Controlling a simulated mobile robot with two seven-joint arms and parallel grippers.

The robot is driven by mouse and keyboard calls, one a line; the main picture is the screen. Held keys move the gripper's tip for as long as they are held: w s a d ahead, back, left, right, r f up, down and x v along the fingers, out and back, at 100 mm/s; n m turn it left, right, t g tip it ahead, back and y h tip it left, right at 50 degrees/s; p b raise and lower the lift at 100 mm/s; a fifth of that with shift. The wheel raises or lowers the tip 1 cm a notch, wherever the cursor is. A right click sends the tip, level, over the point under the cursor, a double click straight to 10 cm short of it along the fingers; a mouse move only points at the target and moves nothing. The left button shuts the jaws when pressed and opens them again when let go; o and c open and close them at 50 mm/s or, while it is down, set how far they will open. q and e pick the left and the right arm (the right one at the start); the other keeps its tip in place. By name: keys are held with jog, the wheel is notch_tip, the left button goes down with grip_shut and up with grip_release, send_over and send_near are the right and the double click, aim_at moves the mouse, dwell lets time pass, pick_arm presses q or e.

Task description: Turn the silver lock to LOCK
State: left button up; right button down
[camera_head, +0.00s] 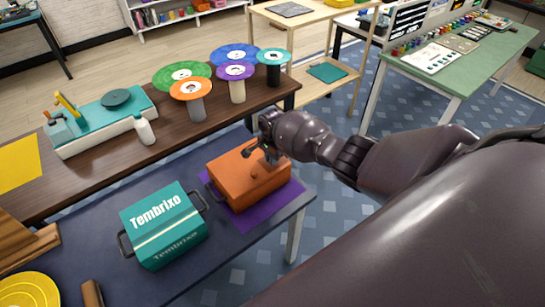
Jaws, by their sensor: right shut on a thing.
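An orange box (237,183) with dark side handles stands on a purple mat (284,199) on the dark blue table. My right gripper (266,151) reaches in from the right and is at the far upper edge of this box. Its fingers are shut on a small part there, which I take to be the silver lock. The gripper mostly hides the lock, so its turn position and any LOCK marking cannot be read. My left gripper is not in view.
A teal box (163,226) marked "Tembrixo", with dark handles, stands left of the orange box. Behind, a brown table (110,166) holds several round-topped stands, a white bottle (144,129) and a teal-and-white machine (103,123). A yellow disc (28,290) lies front left.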

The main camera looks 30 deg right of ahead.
jog(key=shift+m, duration=0.6)
jog(key=c, duration=1.2)
grip_release()
notch_tip(320, 180, up, 11)
jog(key=shift+f, duration=0.1)
